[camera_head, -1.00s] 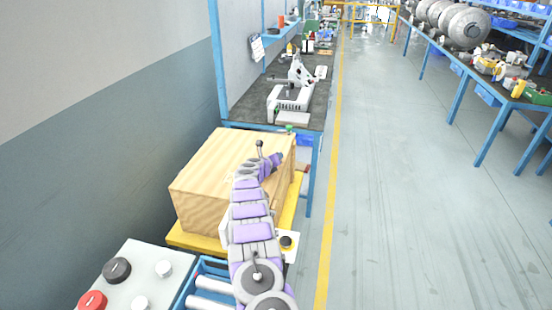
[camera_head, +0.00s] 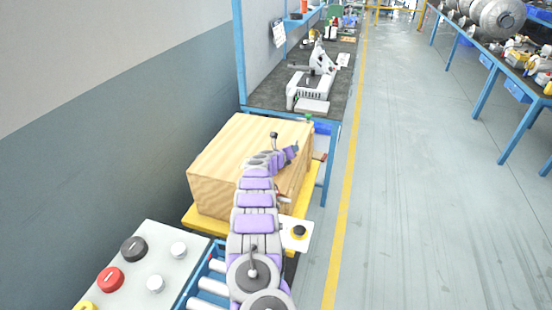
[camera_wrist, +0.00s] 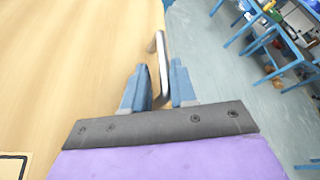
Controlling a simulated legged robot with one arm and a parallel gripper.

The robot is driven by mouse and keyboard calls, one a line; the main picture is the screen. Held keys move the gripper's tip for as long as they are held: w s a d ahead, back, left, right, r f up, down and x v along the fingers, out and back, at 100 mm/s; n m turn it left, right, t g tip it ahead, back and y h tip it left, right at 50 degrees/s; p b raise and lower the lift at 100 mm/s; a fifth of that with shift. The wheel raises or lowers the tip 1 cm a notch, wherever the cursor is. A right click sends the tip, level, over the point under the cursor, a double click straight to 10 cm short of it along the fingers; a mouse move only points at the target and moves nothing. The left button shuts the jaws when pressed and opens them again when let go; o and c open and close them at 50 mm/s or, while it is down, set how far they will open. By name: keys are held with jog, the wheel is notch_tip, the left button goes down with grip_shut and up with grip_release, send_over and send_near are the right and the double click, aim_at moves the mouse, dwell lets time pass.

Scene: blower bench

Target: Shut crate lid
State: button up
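The light wooden crate (camera_head: 232,150) stands on a yellow platform. Its top looks flat and closed in the head view, though my arm covers part of its right side. My gripper (camera_head: 295,149) is at the crate's right side. In the wrist view my gripper (camera_wrist: 161,88) has its two blue-grey fingers apart. A metal bar handle (camera_wrist: 159,55) runs along the crate's edge and passes between the fingers, nearer the right one. I cannot tell if it touches that finger. The crate's pale wooden face (camera_wrist: 70,60) fills the left of the wrist view.
A control panel (camera_head: 150,260) with several knobs and a roller conveyor (camera_head: 205,285) lie at the front left. A workbench (camera_head: 265,98) with a white machine (camera_head: 312,85) stands behind the crate. The wall is close on the left. The aisle floor (camera_head: 430,200) on the right is clear.

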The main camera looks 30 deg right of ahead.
jog(key=v, duration=0.3)
jog(key=shift+w+a+r, duration=0.1)
jog(key=shift+a+r, duration=0.2)
jog(key=shift+a, duration=0.05)
jog(key=p+v, duration=0.2)
jog(key=v, duration=0.6)
jog(key=shift+s, duration=0.2)
jog(key=shift+s+f+p, duration=0.15)
jog(key=shift+s+p, duration=0.15)
jog(key=shift+p, duration=0.05)
jog(key=shift+s+a, duration=0.25)
jog(key=shift+a, duration=0.2)
jog(key=shift+s+a+r+p, duration=0.1)
jog(key=shift+a+r+p, duration=0.35)
jog(key=shift+a, duration=0.05)
